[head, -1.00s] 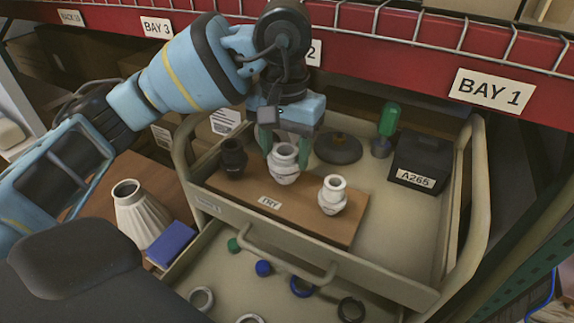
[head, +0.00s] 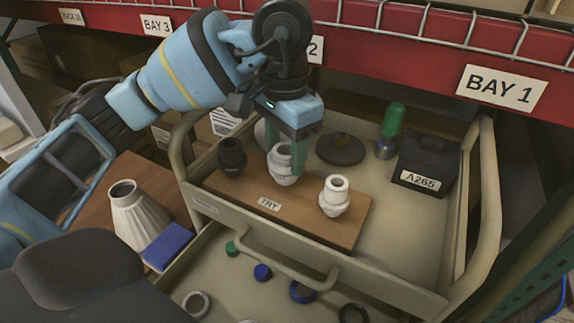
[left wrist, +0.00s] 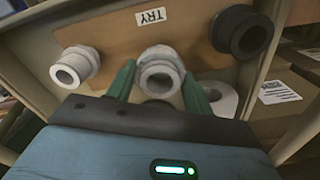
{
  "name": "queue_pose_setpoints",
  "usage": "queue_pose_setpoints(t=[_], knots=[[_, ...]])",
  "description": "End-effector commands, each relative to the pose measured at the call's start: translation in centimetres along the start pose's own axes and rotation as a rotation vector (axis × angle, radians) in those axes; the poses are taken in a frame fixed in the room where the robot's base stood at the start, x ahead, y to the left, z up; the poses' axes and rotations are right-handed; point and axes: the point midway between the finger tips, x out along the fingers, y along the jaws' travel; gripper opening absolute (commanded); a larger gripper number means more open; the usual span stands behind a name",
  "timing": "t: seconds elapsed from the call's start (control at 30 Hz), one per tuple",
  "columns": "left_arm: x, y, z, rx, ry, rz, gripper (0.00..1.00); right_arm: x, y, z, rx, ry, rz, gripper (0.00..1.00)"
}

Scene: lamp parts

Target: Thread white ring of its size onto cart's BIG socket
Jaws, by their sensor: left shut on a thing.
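A brown board (head: 235,198) labelled TRY lies in the cart's upper tray and bears a black socket (head: 232,157), a larger white socket (head: 281,167) in the middle and a smaller white socket (head: 334,196). My left gripper (head: 287,158) is shut on the middle white socket, with green fingers on either side of it. That socket also shows between the fingertips in the left wrist view (left wrist: 158,72). I cannot tell whether a separate ring is around it. In the open drawer lie a white ring (head: 196,305), a blue ring (head: 302,292) and a black ring (head: 353,313). My right gripper is not in view.
A dark round base (head: 341,150), a green-topped part (head: 392,122) and a black box (head: 423,165) labelled A265 stand behind the board. A ribbed white shade (head: 138,216) and blue block (head: 168,247) stand left. Drawer caps are green (head: 231,248) and blue (head: 262,272).

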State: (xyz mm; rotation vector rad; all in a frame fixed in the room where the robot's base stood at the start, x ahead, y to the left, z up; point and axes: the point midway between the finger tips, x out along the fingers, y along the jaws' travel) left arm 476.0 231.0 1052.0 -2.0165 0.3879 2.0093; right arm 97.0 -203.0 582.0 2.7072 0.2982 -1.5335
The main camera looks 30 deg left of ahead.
Motion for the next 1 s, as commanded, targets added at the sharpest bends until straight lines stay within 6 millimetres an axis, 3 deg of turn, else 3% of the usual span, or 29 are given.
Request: queue_pose_setpoints(t=[0.03,0.2,0.53,0.8,1.0], knots=[[0.73,0.06,0.14,0.05,-0.016,0.001,0.24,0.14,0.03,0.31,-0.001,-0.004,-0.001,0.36],[0.68,0.06,0.16,0.163,-0.016,0.002,0.24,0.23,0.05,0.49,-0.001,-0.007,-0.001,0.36],[0.63,0.06,0.16,0.18,-0.016,0.002,0.24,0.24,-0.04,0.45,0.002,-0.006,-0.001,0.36],[0.69,0.03,0.14,0.385,-0.015,0.004,0.24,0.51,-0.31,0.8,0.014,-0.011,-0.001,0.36],[0.63,0.03,0.15,0.424,-0.015,0.004,0.24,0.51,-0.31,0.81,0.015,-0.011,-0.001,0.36]])
